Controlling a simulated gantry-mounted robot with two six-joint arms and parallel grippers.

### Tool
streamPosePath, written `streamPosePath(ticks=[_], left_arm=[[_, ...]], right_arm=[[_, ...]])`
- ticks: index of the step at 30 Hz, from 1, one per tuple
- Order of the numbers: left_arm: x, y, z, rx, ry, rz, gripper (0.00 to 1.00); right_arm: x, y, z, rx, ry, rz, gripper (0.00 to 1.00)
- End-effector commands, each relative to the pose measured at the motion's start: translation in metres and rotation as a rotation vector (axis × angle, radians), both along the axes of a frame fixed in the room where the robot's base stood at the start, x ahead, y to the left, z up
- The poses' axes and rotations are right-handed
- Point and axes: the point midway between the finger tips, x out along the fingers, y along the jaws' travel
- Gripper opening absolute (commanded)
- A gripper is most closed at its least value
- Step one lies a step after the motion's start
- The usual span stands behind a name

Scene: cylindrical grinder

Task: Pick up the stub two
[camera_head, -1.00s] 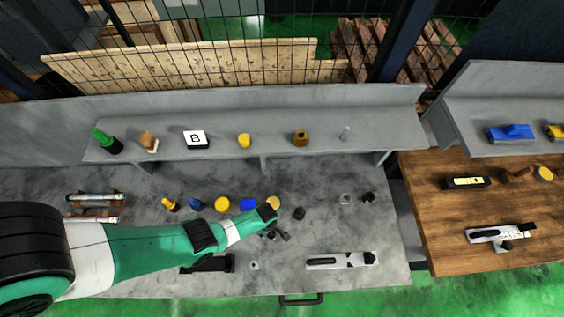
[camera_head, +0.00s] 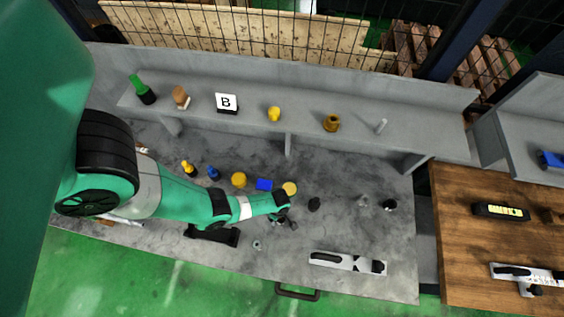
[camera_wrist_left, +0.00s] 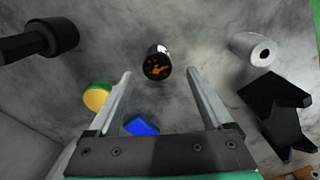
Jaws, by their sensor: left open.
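No label shows which part is stub two. In the left wrist view, a short black cylinder with an orange mark on its end (camera_wrist_left: 157,62) lies just beyond and between the fingertips. A pale grey cylinder with a hole in its end (camera_wrist_left: 250,48) lies to the right of it. My left gripper (camera_wrist_left: 160,85) is open, with nothing between its fingers. In the head view my left gripper (camera_head: 285,222) is low over the grey bench, and a small dark part (camera_head: 314,204) sits just right of it. My right gripper is not in view.
A yellow disc (camera_head: 289,188) and a blue block (camera_head: 264,185) lie close behind the gripper. A black bracket (camera_wrist_left: 280,108) is at right in the wrist view. A white-and-black tool (camera_head: 347,262) lies at the bench front. A raised shelf (camera_head: 300,118) runs behind.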

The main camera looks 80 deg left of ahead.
Motion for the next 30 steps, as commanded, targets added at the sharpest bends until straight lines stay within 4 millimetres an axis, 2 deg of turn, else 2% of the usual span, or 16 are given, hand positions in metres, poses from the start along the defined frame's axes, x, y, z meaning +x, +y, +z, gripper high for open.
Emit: streamPosePath(ticks=[4, 12, 20, 23, 30], left_arm=[[0.0, 0.0, -0.008, 0.0, 0.0, 0.0, 0.84], [0.002, -0.001, -0.051, 0.0, 0.0, 0.0, 0.84], [0.002, -0.001, -0.051, 0.0, 0.0, 0.0, 0.84], [0.002, -0.001, -0.05, 0.0, 0.0, -0.001, 0.7], [0.002, -0.001, -0.051, 0.0, 0.0, 0.0, 0.26]], right_arm=[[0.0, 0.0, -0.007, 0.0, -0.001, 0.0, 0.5], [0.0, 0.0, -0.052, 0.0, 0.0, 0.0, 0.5], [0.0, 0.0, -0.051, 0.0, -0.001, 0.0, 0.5], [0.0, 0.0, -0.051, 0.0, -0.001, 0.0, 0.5], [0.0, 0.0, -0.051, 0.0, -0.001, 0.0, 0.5]])
